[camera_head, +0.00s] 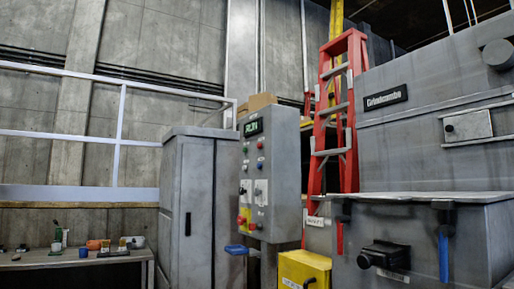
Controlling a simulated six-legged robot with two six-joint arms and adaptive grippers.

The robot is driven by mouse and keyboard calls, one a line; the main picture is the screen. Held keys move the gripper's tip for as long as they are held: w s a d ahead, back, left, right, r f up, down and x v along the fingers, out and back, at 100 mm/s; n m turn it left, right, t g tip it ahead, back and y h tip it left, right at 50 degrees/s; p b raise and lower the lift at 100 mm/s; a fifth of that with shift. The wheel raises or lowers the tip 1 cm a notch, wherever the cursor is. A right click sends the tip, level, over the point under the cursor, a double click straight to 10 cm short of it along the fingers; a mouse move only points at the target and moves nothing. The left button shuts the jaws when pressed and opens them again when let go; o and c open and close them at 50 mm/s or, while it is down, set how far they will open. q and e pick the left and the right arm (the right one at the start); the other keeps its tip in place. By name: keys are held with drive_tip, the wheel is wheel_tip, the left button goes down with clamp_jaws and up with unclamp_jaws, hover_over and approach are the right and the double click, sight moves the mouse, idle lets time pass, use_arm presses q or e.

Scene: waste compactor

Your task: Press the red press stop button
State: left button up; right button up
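A grey control panel (284,150) stands near the middle of the camera_head view. A small display (253,127) at its top shows green "RUN" lettering. A red button (241,221) sits on a yellow plate low on the panel's left side, with another small red spot beside it. Small coloured buttons, one of them red, sit below the display, with dark switches on light plates lower down. The labels are too small to read, so I cannot tell which red button is the press stop. Neither of my grippers is in view.
A blue handle (241,250) juts out below the panel. A yellow box (304,269) stands below right. The large grey compactor (440,150) fills the right, with a red ladder (322,130) behind. A grey cabinet (190,205) and cluttered table (70,262) are left.

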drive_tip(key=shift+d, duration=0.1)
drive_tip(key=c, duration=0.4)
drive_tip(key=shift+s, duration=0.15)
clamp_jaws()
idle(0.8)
